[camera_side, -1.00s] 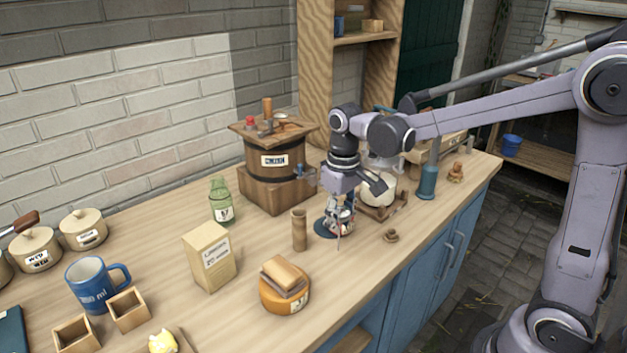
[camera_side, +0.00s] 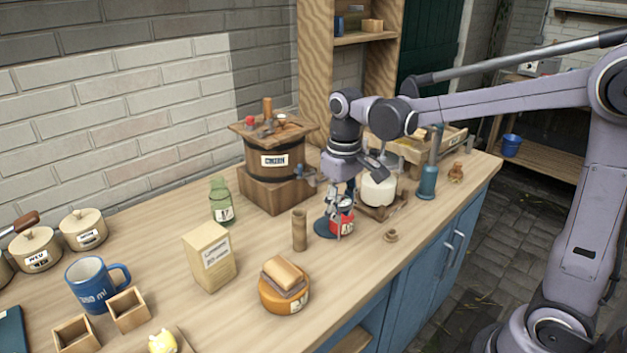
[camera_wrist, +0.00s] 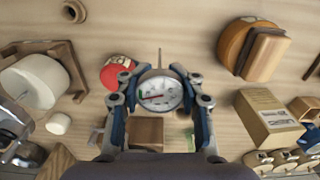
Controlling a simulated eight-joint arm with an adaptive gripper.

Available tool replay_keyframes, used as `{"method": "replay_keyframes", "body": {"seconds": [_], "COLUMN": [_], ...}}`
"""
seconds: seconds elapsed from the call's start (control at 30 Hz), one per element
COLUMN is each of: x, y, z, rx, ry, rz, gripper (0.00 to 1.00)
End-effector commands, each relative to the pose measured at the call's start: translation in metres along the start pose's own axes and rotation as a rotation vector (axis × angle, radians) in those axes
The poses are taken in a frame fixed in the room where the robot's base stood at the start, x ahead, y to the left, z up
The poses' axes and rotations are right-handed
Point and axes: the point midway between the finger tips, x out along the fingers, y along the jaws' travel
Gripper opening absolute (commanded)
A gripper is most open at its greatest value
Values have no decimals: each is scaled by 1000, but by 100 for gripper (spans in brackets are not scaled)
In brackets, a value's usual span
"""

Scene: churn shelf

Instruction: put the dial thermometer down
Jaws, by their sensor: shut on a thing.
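The dial thermometer has a round white face with a thin pointer and a thin metal stem. In the wrist view the thermometer (camera_wrist: 160,93) sits between the fingertips of my gripper (camera_wrist: 160,98), which is shut on it. The stem extends past the dial toward the top of that picture.
A wooden cylinder (camera_side: 299,230) stands left of my gripper, and a small wooden ring (camera_side: 391,236) lies to the right. The churn (camera_side: 273,160) and a white crock (camera_side: 378,190) stand behind. A carton (camera_side: 209,256) and an orange round (camera_side: 285,290) are nearer. Bare worktop lies in front.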

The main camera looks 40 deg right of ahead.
Motion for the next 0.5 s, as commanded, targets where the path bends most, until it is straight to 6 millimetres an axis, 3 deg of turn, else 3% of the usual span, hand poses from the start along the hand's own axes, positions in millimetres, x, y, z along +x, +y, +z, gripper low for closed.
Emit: {"method": "replay_keyframes", "body": {"seconds": [0.2, 0.5], "x": [-54, -106], "y": [0, 0], "z": [0, -2], "rx": [0, -1], "ry": [0, 0], "rz": [0, 0], "gripper": [7, 7]}}
